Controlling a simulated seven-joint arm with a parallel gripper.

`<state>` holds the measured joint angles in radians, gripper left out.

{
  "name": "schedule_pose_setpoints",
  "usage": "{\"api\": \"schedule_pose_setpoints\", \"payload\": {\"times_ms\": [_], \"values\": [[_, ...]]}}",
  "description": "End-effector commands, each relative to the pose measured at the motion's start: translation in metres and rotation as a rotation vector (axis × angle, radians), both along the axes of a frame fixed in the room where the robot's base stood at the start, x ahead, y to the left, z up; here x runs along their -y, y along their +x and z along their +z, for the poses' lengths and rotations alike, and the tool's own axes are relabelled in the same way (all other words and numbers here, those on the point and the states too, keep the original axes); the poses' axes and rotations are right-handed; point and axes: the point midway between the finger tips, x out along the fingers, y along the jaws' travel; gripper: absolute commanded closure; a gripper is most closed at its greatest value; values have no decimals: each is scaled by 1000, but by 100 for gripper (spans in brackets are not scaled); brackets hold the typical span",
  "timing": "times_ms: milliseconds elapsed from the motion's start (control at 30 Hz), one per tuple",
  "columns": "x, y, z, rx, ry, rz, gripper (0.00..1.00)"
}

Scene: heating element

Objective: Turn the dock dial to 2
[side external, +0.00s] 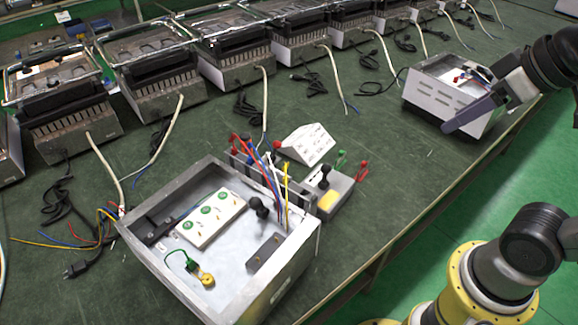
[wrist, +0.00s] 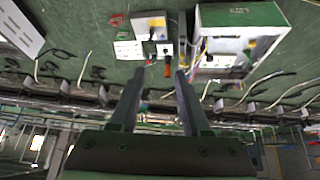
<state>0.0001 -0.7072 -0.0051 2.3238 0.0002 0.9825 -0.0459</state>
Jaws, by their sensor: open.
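The dock is a small grey box (side external: 330,192) with a black knob (side external: 323,181) and a yellow patch on top, beside the large open metal case. I cannot read a number on the dial. In the wrist view the dock (wrist: 146,22) shows near the top centre, beyond my fingertips. My gripper (side external: 458,117) is at the upper right in the side view, in front of another metal box and well apart from the dock. In the wrist view my gripper (wrist: 160,75) has its two fingers spread, with nothing held between them.
The open metal case (side external: 137,232) holds a white terminal block and loose wires. A white wedge-shaped block (side external: 307,145) and red and green clips stand by the dock. Another metal box (side external: 425,97) is near my gripper.

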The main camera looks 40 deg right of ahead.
Motion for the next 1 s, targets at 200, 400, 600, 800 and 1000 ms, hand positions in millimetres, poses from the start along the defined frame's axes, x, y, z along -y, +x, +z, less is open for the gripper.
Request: {"api": "schedule_pose_setpoints", "payload": {"times_ms": [200,400,600,800,1000], "values": [[-2,74,66,2,-17,35,52],[-5,155,95,-32,-30,66,52],[-11,239,93,-80,-38,93,52],[-17,318,63,-136,-46,119,52],[-26,388,5,-204,-51,142,52]]}}
